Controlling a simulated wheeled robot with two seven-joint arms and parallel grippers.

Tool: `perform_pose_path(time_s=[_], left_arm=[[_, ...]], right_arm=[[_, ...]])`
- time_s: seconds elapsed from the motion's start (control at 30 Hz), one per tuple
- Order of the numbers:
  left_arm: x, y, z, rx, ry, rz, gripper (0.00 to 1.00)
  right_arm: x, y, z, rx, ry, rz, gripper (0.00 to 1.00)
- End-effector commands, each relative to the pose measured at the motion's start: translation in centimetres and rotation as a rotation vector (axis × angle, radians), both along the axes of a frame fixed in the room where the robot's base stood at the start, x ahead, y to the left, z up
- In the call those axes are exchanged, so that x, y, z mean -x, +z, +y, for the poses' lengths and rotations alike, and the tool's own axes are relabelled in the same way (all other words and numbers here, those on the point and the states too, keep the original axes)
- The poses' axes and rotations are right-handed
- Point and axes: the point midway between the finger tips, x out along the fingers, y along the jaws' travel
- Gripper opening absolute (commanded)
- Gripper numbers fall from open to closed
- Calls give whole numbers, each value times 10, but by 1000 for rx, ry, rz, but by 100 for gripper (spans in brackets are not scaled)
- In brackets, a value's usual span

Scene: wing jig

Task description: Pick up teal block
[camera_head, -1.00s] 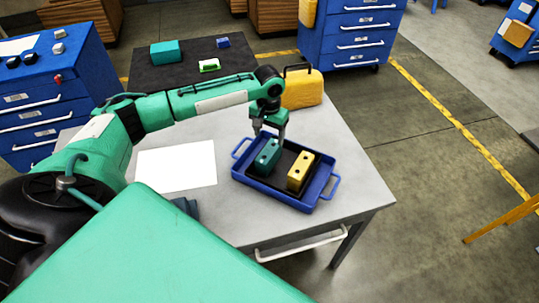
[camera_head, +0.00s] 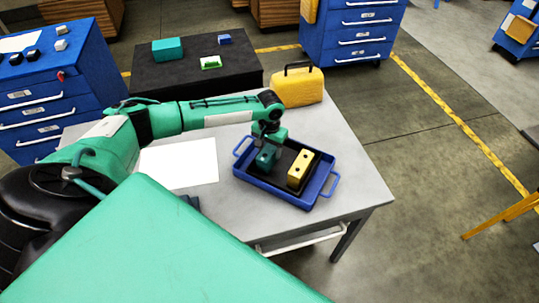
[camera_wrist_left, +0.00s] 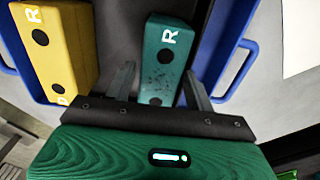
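The teal block (camera_head: 266,159) lies in the blue tray (camera_head: 275,195), to the left of a yellow block (camera_head: 300,169). My left gripper (camera_head: 266,143) is right above the teal block and partly hides it. In the left wrist view, the teal block (camera_wrist_left: 163,60) carries a white R and dark holes. The gripper's fingers (camera_wrist_left: 160,85) are apart, one on each side of the block's near end. I cannot tell whether they touch it. The yellow block (camera_wrist_left: 58,45) lies to the left there. My right gripper is not in view.
The tray stands on a grey table (camera_head: 350,185). A white sheet (camera_head: 178,162) lies left of the tray, and a yellow case (camera_head: 298,88) stands behind it. A black table (camera_head: 190,75) farther back holds teal, green and blue items.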

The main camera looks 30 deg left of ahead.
Motion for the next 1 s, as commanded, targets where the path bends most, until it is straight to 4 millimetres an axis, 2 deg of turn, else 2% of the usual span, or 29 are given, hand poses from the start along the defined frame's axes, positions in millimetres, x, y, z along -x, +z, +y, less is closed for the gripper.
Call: perform_pose_path(time_s=[0.03, 0.23, 0.5, 0.67, 0.87, 1.0], left_arm=[[0, 0, 0, 0, 0, 0, 44], [0, 1, 0, 0, 0, -1, 6], [-1, 3, 0, 1, 1, -2, 6], [-1, 12, 0, 1, 1, -4, 6], [-2, 42, 0, 1, -1, -5, 6], [-2, 77, 0, 1, 0, -8, 6]], right_arm=[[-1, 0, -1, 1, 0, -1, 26], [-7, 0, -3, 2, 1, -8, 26], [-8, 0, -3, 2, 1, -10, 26], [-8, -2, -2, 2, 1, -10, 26], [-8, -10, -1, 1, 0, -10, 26], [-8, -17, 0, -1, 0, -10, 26]])
